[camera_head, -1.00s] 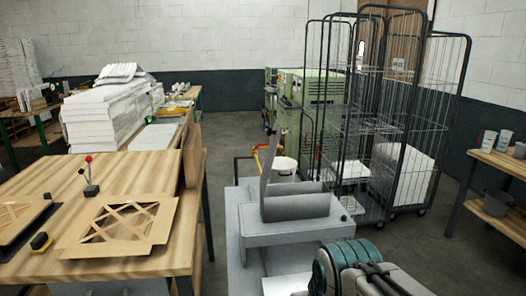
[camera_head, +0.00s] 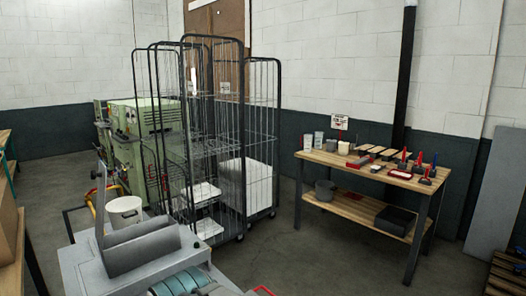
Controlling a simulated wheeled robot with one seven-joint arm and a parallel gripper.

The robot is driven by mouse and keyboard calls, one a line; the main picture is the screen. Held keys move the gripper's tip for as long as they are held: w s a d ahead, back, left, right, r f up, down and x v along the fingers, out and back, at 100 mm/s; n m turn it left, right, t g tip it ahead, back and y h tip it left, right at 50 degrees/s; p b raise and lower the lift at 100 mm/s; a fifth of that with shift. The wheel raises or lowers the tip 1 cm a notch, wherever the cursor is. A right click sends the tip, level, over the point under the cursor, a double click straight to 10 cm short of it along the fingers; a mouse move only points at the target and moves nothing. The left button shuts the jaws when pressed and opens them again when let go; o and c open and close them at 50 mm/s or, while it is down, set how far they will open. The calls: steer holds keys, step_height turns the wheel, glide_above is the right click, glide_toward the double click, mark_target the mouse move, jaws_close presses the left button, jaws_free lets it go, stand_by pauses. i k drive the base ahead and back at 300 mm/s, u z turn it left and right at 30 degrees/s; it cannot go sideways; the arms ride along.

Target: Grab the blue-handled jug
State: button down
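I cannot make out a jug with a blue handle in this view. Two small pale cups or jugs (camera_head: 313,140) stand at the back left of the wooden workbench (camera_head: 345,163), too small to tell their handles. A white bucket (camera_head: 125,211) stands behind the grey machine at the lower left. My gripper is not in view.
Black wire roll cages (camera_head: 262,150) stand in the middle, left of the workbench.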

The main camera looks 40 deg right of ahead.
mark_target(318, 135)
steer(key=k, duration=0.5)
steer(key=z, duration=2.4)
steer(key=i, duration=2.9)
steer(key=u, duration=1.7)
steer(key=i, duration=0.65)
